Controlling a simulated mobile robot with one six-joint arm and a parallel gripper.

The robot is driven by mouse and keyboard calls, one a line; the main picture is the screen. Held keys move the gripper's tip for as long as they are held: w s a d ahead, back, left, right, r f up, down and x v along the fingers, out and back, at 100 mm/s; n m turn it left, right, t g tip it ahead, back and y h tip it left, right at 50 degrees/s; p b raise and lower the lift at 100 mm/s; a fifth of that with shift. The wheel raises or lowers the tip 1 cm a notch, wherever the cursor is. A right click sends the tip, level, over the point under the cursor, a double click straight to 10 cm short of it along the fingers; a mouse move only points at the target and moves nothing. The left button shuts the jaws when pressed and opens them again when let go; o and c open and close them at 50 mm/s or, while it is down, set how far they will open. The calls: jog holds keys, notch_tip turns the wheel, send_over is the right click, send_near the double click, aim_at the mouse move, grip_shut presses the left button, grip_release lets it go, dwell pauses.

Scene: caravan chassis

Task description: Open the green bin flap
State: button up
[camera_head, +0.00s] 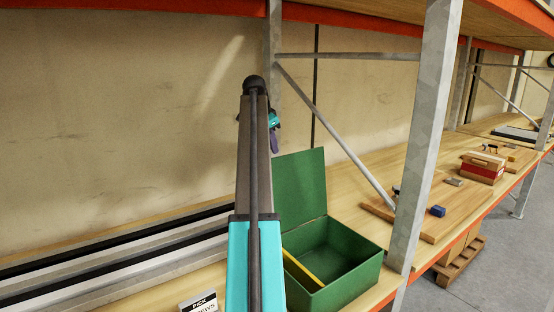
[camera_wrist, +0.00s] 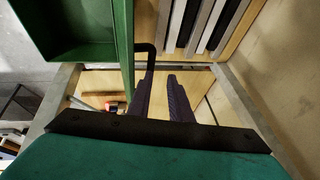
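The green bin (camera_head: 350,282) stands on the wooden shelf with its green flap (camera_head: 300,185) raised upright at the back, so its inside shows. In the wrist view the bin (camera_wrist: 75,48) is at the upper left, and the flap (camera_wrist: 126,40) is seen nearly edge-on. A black bent handle (camera_wrist: 146,47) sticks out from the flap towards my left finger. My gripper (camera_wrist: 160,78) has its purple fingers apart, with a gap between the tips; I cannot tell whether a finger touches the handle. In the head view my gripper (camera_head: 274,138) shows partly behind my arm, beyond the flap.
A yellow strip (camera_head: 303,270) lies inside the bin. A grey post (camera_head: 428,140) rises right of the bin. A blue block (camera_head: 438,211) and red-white box (camera_head: 482,167) are farther right.

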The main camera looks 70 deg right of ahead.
jog(key=shift+s+r, duration=0.1)
jog(key=shift+r, duration=0.35)
jog(key=v, duration=0.5)
jog(key=shift+s+a, duration=0.1)
jog(key=shift+s, duration=0.3)
